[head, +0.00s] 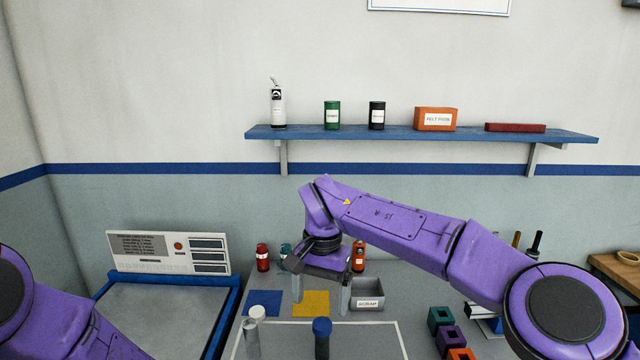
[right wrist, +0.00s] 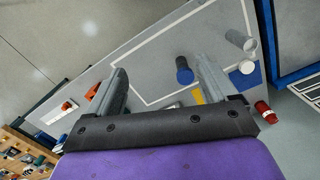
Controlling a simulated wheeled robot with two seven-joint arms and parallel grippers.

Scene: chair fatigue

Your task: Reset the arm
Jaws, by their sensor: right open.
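My right arm is purple and reaches in from the right in the head view. Its gripper (head: 320,298) hangs with the fingers down above the grey table (head: 400,275), fingers apart and nothing between them. In the right wrist view the same gripper (right wrist: 162,88) shows two grey fingers spread wide and empty. My left arm, also purple, shows at the lower left of the head view; its gripper is out of frame.
A grey bin (head: 367,301), blue mat (head: 263,303) and yellow mat (head: 311,304) lie behind. Coloured blocks (head: 449,338) sit right. A blue shelf (head: 420,134) crosses the wall.

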